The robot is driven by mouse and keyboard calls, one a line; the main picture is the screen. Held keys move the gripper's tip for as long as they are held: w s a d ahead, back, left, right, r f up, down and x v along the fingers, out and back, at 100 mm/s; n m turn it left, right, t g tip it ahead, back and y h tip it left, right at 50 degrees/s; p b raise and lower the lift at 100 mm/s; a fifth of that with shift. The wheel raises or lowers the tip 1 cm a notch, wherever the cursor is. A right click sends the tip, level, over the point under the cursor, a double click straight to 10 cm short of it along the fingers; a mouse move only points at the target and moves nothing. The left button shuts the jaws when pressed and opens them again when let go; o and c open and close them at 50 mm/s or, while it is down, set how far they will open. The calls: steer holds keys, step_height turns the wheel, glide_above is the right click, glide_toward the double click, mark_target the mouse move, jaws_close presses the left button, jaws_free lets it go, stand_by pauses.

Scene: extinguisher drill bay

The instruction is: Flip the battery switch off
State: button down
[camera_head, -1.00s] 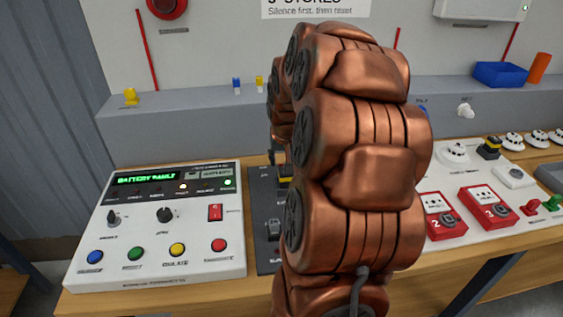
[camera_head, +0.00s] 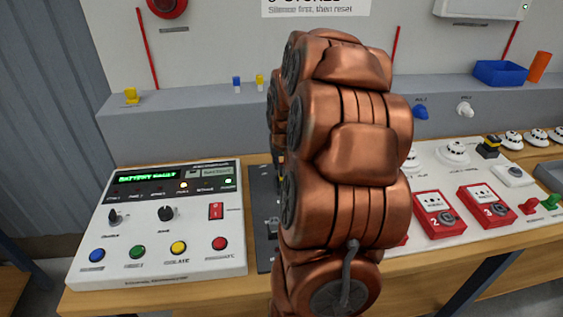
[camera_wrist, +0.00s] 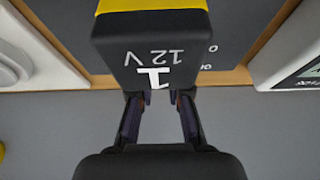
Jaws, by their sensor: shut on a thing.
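The control panel (camera_head: 120,225) sits on the left of the bench, with a lit green "BATTERY FAULT" display (camera_head: 145,177). A red rocker switch (camera_head: 215,211) is on its right part; its label is too small to read. In the wrist view my gripper (camera_wrist: 160,98) is shut on a black battery (camera_wrist: 150,55) with a yellow end, marked "1" and "12 V". The battery is over or beside a dark grey plate (camera_wrist: 225,30); I cannot tell whether it touches it. In the head view my arm hides the gripper and the battery.
A dark plate (camera_head: 264,200) lies right of the panel, mostly behind my arm. Red call-point boxes (camera_head: 438,214) and several white detectors (camera_head: 455,152) stand at the right. A grey ledge (camera_head: 190,120) with small coloured parts runs behind. A blue bin (camera_head: 499,73) sits on it.

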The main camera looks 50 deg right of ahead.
stand_by(0.5)
steer(key=shift+w+d+r+g+y, duration=0.1)
steer(key=shift+w+d+g+y, duration=0.2)
steer(key=shift+g+y, duration=0.3)
steer(key=shift+w+d+r+g+y, duration=0.15)
steer(key=shift+w+g+y, duration=0.1)
steer(key=shift+g+y, duration=0.35)
steer(key=shift+w+d+f+g+y, duration=0.15)
steer(key=shift+g+y, duration=0.25)
steer(key=shift+g, duration=0.25)
steer(key=shift+w+d+f+g+y, duration=0.15)
steer(key=shift+g+y, duration=0.25)
steer(key=shift+g, duration=0.25)
steer(key=shift+r, duration=0.1)
steer(key=c, duration=1.1)
jaws_free()
steer(key=shift+w+d+r, duration=0.15)
steer(key=shift+w+r, duration=0.05)
steer(key=shift+r, duration=1.05)
steer(key=shift+w+d+r, duration=0.2)
steer(key=shift+w+r, duration=0.05)
steer(key=shift+r, duration=0.95)
steer(key=shift+w+d+r, duration=0.15)
steer(key=shift+w+r, duration=0.05)
steer(key=shift+r, duration=1.05)
